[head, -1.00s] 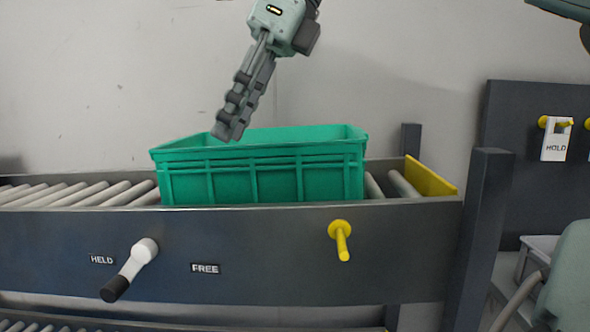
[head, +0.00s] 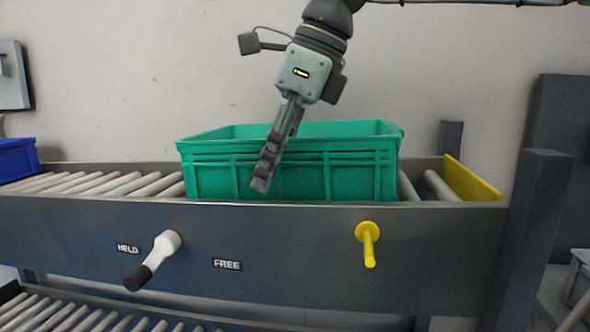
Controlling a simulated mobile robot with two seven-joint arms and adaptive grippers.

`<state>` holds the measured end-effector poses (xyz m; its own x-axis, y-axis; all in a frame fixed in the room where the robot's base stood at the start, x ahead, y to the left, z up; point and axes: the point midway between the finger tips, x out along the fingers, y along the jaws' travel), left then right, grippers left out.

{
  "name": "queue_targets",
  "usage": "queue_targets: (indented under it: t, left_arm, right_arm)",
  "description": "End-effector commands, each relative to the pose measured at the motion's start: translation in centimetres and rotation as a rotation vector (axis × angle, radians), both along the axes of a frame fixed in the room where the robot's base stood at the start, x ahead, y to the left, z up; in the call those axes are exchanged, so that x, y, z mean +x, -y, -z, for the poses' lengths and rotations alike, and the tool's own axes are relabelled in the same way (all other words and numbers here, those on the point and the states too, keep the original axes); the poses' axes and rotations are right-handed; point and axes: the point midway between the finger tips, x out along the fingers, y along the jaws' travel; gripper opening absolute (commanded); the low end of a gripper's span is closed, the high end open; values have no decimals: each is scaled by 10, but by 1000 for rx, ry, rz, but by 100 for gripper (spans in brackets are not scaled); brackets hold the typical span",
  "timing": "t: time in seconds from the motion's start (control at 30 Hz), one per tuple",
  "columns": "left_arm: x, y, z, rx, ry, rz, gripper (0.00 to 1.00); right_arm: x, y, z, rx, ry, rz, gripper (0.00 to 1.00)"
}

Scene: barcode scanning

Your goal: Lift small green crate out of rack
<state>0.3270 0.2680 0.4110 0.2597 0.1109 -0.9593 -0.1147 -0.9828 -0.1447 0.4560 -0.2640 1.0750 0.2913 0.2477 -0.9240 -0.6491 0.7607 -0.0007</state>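The small green crate (head: 330,178) sits upright on the upper roller lane of the rack, behind the dark front rail (head: 310,235). Its open top faces up and the rail hides its bottom. My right gripper (head: 262,183) hangs down from the upper right, its fingertips overlapping the crate's front wall left of the middle. The fingers show nearly edge-on, so their gap is hidden. I cannot tell whether they touch the crate. My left gripper is not in view.
A blue crate (head: 17,160) stands at the far left. Bare rollers (head: 100,183) lie left of the green crate, and a yellow end stop (head: 470,182) is at right. A white lever (head: 153,260) and a yellow peg (head: 368,243) stick out from the rail. A dark post (head: 530,230) stands at right.

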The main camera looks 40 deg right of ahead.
Motion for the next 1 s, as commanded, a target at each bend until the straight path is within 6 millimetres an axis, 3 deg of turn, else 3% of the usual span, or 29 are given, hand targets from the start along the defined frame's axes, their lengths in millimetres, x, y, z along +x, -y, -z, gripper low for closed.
queue_targets:
  t: [0.23,0.47,1.0]
  left_arm:
    - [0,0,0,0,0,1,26]
    - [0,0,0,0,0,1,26]
    - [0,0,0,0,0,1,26]
  right_arm:
    - [1,-1,2,0,1,1,28]
    - [1,-1,2,1,1,1,0]
    - [1,-1,1,1,4,1,0]
